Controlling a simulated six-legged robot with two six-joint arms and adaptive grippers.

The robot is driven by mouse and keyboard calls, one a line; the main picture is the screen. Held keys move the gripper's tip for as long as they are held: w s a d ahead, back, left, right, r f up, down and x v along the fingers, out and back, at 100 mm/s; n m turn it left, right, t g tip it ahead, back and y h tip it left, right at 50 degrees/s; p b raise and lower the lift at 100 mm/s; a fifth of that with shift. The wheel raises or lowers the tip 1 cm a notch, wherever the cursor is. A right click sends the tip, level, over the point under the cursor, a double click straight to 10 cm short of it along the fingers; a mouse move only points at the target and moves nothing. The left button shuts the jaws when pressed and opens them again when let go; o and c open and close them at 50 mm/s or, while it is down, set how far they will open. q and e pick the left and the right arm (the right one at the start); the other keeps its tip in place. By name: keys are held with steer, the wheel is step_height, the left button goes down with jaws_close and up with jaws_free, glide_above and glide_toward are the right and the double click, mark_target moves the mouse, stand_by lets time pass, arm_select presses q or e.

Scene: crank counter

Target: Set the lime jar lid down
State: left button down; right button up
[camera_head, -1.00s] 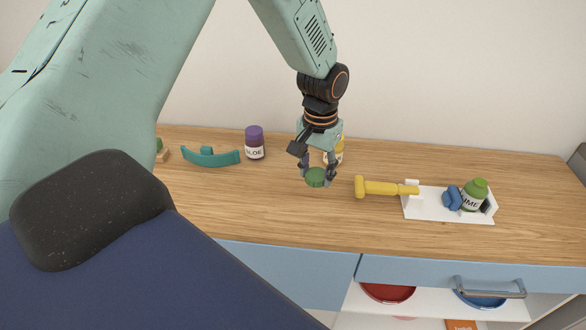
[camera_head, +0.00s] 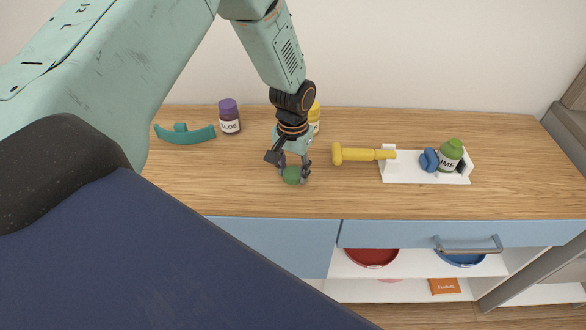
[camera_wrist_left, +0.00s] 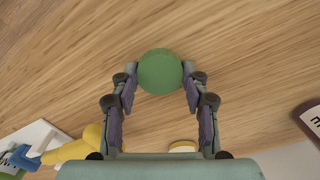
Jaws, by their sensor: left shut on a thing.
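The lime jar lid (camera_head: 291,175) is a round green disc. My left gripper (camera_head: 294,170) is shut on it, low over the wooden counter near its front edge. In the left wrist view the lid (camera_wrist_left: 160,71) sits between the two fingertips (camera_wrist_left: 160,76), with bare wood around it. I cannot tell whether the lid touches the counter. The lime jar (camera_head: 450,156) is green with a white label and lies tilted in a white holder (camera_head: 425,179) at the right, beside a blue clamp piece (camera_head: 429,160). My right gripper is not in view.
A yellow crank handle (camera_head: 362,154) extends left from the holder. A yellow jar (camera_head: 314,118) is partly hidden behind my gripper. Bare counter lies around the lid. Below is an open shelf with bowls (camera_head: 372,257).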

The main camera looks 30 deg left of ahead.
mark_target(294, 173)
arm_select(q)
steer(key=c, duration=1)
jaws_free()
steer(key=shift+a, duration=0.15)
steer(key=o, duration=0.3)
steer(key=shift+s+d+r, duration=0.1)
steer(key=shift+d+r, duration=0.1)
steer(key=shift+d, duration=0.15)
steer(key=shift+o, duration=0.2)
steer(key=shift+d+r, duration=0.1)
steer(key=shift+d, duration=0.2)
steer(key=shift+a, duration=0.4)
steer(key=shift+a+r, duration=0.1)
steer(key=shift+a, duration=0.05)
step_height(294, 173, up, 12)
steer(key=shift+d+p, duration=0.35)
steer(key=shift+p, duration=0.1)
steer(key=shift+a+f, duration=0.1)
steer(key=shift+f, duration=0.1)
